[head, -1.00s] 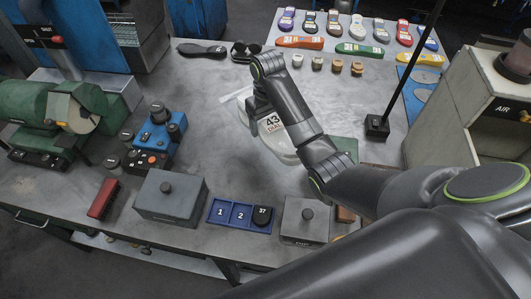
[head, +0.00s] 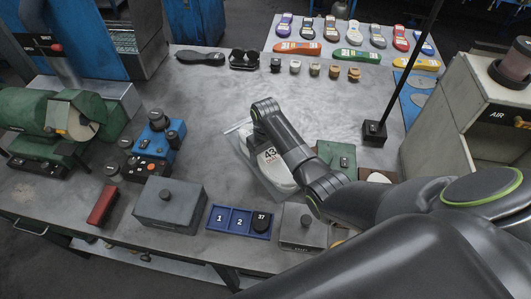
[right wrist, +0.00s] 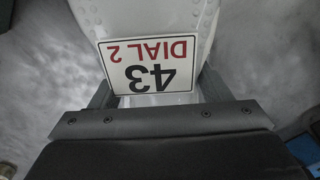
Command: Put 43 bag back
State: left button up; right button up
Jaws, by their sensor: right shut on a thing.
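The 43 bag (head: 271,174) is a clear bag with a white sole-shaped thing inside and a label reading "43 DIAL 2". In the head view it is over the middle of the grey table, partly hidden by my right arm. My right gripper (right wrist: 152,100) is shut on the bag, with a finger at each side just below the label in the right wrist view. The label is upside down there. In the head view my right gripper's fingers are mostly hidden by its own wrist. Whether the bag touches the table I cannot tell. My left gripper is not in view.
A blue tray (head: 239,221) marked 1 and 2 holds a black 37 piece. Grey lidded boxes (head: 170,205) stand near the front. A black post base (head: 374,133) stands right of my arm. The table's left-centre is clear.

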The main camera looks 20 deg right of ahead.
jog(key=o, duration=1.3)
